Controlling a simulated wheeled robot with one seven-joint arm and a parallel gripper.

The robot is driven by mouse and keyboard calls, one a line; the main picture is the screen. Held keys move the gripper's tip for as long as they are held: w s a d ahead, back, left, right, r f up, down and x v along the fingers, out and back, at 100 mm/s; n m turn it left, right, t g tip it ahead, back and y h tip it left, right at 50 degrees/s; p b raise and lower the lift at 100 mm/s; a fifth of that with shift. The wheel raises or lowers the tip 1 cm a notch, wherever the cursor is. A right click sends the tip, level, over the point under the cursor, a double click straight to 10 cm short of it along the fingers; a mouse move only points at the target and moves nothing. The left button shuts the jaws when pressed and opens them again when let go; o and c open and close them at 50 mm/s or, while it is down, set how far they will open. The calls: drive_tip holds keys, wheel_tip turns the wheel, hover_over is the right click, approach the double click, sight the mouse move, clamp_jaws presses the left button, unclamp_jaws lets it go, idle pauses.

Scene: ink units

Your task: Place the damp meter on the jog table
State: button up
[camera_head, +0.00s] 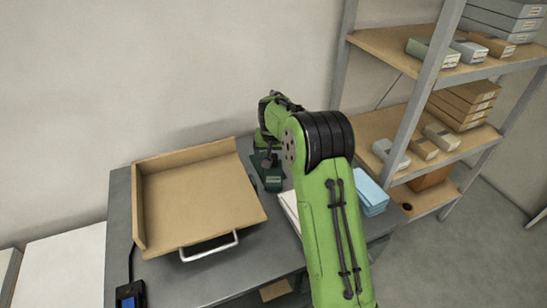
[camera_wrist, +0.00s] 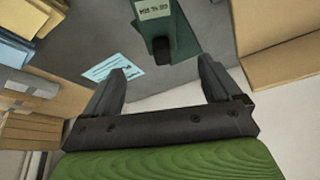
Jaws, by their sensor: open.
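A dark green device with a pale label, likely the damp meter (camera_head: 272,180), lies on the grey bench just right of the tan tray. In the wrist view the damp meter (camera_wrist: 182,38) is at the top, its black end pointing towards my gripper. My gripper (camera_wrist: 163,72) is open, its fingers apart and empty, with the black end just beyond the gap. In the head view my arm partly hides the gripper and the device. The tan, raised-sided tray with a metal handle, likely the jog table (camera_head: 195,200), stands on the bench; its edge shows in the wrist view (camera_wrist: 275,65).
A black box with a blue screen (camera_head: 130,293) and a cable sits at the bench's front left. Blue paper stacks (camera_head: 370,195) lie right of my arm. A metal shelf rack (camera_head: 410,110) with boxes stands at right. A light blue card (camera_wrist: 112,68) lies near my left finger.

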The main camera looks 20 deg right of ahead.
drive_tip(key=s+a+r+n, duration=0.1)
drive_tip(key=s+a+r, duration=0.2)
drive_tip(key=s+r, duration=0.5)
drive_tip(key=s+a+r+n, duration=0.1)
drive_tip(key=s+a+r, duration=0.3)
drive_tip(key=s+r, duration=0.4)
drive_tip(key=s+a+f+n+y, duration=0.1)
drive_tip(key=s+a, duration=0.1)
drive_tip(key=s, duration=0.9)
drive_tip(key=s+a+f+n+t, duration=0.1)
drive_tip(key=s, duration=1)
drive_tip(key=shift+a+n+y, duration=0.3)
drive_tip(key=shift+a+y, duration=0.05)
drive_tip(key=shift+y, duration=0.05)
